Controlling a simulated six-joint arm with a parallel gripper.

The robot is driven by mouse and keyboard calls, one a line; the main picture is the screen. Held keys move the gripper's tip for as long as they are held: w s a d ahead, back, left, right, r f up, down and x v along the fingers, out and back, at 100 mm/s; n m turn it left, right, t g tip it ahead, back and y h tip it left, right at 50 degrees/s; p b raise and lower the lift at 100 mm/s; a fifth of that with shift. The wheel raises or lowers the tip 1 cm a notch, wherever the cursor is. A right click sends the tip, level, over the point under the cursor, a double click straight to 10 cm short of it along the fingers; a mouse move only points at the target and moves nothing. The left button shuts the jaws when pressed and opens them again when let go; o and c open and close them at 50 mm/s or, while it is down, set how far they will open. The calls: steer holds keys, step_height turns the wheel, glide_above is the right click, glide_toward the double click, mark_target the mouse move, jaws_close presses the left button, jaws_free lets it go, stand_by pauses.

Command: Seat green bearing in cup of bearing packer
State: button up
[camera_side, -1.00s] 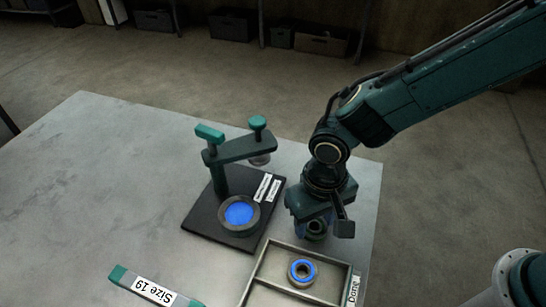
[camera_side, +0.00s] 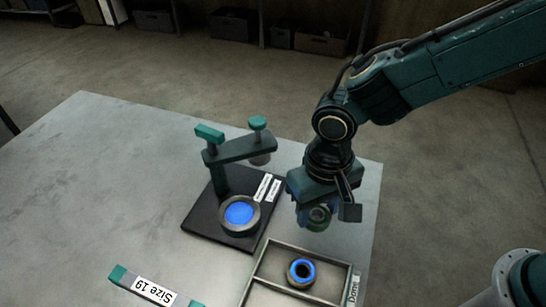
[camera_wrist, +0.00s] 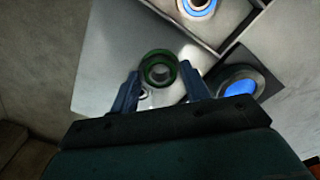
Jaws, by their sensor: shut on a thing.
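My gripper (camera_side: 316,217) is shut on the green bearing (camera_side: 319,214). In the wrist view the green bearing (camera_wrist: 159,69) sits between the two blue fingertips of my gripper (camera_wrist: 160,80). The bearing packer (camera_side: 221,178) stands to the left, with a dark base, an upright post and an arm with green knobs. Its cup (camera_side: 239,215) is a grey ring with a blue inside, and it also shows in the wrist view (camera_wrist: 238,86). The bearing is held above the table, to the right of the cup and apart from it.
A metal tray marked "Done" (camera_side: 345,283) lies at the front, holding a bearing with a blue ring (camera_side: 301,272). A "Size 19" label bar (camera_side: 154,291) lies at the front left. The packer's overhanging arm (camera_side: 240,149) stands behind the cup. The table's left side is clear.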

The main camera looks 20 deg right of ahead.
steer(key=shift+r, duration=0.1)
stand_by(0.3)
steer(key=w+a+r+m, duration=0.3)
steer(key=w+a, duration=0.1)
steer(key=a, duration=0.2)
steer(key=w+a+r+m, duration=0.3)
steer(key=a+r, duration=0.1)
steer(key=a, duration=0.2)
steer(key=shift+w, duration=0.4)
steer(key=shift+f, duration=0.1)
glide_above(239, 214)
steer(key=shift+f, duration=3.1)
steer(key=shift+f, duration=0.85)
steer(key=o, duration=1.3)
